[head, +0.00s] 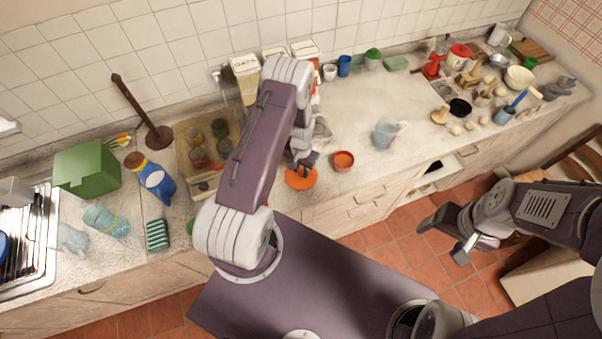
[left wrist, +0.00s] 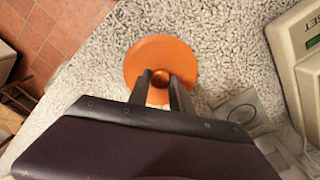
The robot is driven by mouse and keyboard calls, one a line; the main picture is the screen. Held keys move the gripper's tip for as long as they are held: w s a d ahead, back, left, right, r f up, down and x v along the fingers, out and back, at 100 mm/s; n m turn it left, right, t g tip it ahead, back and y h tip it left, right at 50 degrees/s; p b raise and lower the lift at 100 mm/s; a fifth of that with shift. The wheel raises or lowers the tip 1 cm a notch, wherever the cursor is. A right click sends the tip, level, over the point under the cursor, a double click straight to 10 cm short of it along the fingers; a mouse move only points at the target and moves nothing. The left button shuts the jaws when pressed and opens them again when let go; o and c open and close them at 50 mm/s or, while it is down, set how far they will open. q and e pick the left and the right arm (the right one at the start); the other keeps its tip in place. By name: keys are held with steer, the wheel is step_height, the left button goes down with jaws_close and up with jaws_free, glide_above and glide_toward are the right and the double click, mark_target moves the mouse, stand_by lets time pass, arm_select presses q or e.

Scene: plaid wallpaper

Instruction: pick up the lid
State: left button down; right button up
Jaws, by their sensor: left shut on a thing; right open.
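The orange lid (head: 301,181) is near the front edge of the counter in the head view, under my left gripper (head: 303,165). In the left wrist view the round lid (left wrist: 148,53) has a small knob (left wrist: 160,77) at its middle. The fingers of my left gripper (left wrist: 160,84) are shut on that knob. I cannot tell whether the lid still touches the counter. My right gripper (head: 443,237) is open and empty, in front of the counter over the floor at the right.
An orange-red bowl (head: 343,160) stands just right of the lid. A clear jug (head: 386,132) stands farther right. A wooden tray with jars (head: 184,160) is to the left. Boxes (head: 246,75) stand behind my left arm. The counter middle (head: 365,100) is mostly clear.

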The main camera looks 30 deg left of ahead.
arm_select(q)
steer(key=shift+r, duration=0.1)
steer(key=r+b, duration=0.1)
steer(key=r, duration=0.1)
steer(key=r+b, duration=0.1)
steer(key=shift+w+r, duration=0.2)
steer(key=shift+r, duration=0.2)
steer(key=w+d+r+b, duration=0.4)
steer(key=w+d+r, duration=0.2)
steer(key=w, duration=0.3)
steer(key=shift+w+d+r, duration=0.15)
steer(key=shift+w+r, duration=0.15)
steer(key=shift+r, duration=0.25)
